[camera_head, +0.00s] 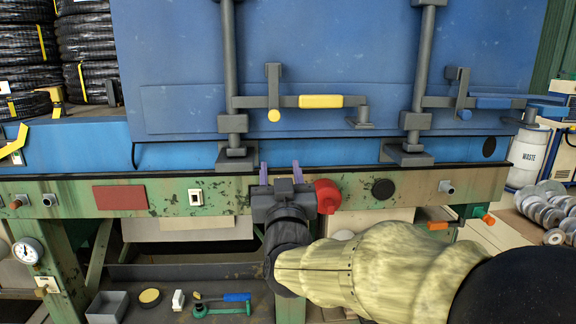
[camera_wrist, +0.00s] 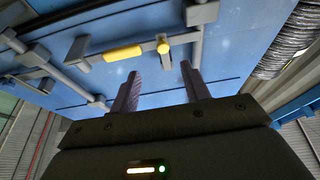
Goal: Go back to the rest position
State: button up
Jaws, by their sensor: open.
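My gripper (camera_head: 280,173) is open and empty in the head view, with its two purple fingers pointing up in front of the lower edge of a large blue door (camera_head: 330,120). The fingers also show in the wrist view (camera_wrist: 163,85), spread apart with nothing between them. My arm reaches in from the lower right, with a pale yellow sleeve. A red knob (camera_head: 328,196) on the green beam sits just right of the gripper; I cannot tell whether they touch.
Above the gripper are a yellow-handled latch (camera_head: 320,101) and a blue-handled latch (camera_head: 495,103). Black hose coils (camera_head: 88,40) stand at the left. A white waste drum (camera_head: 528,155) and metal discs (camera_head: 545,208) are at the right. A lower shelf (camera_head: 250,300) holds small tools.

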jog(key=s+d+f+g, duration=0.1)
jog(key=d+f+g, duration=0.2)
jog(key=f, duration=0.4)
jog(key=s+d+f+g+h, duration=0.1)
jog(key=d+f+g, duration=0.3)
jog(key=f, duration=0.3)
jog(key=s+d+f+g, duration=0.1)
jog(key=d+f+g, duration=0.2)
jog(key=f, duration=0.5)
jog(key=s+d+f+m+g+h, duration=0.1)
jog(key=s+d+f+g, duration=0.45)
jog(key=s, duration=0.25)
jog(key=s+d+f+m+g+h, duration=0.1)
jog(key=s+d+f+g, duration=0.3)
jog(key=s+f, duration=0.4)
jog(key=w+p+v, duration=0.3)
jog(key=p+v, duration=1.2)
jog(key=shift+s+r, duration=0.15)
jog(key=shift+r, duration=0.55)
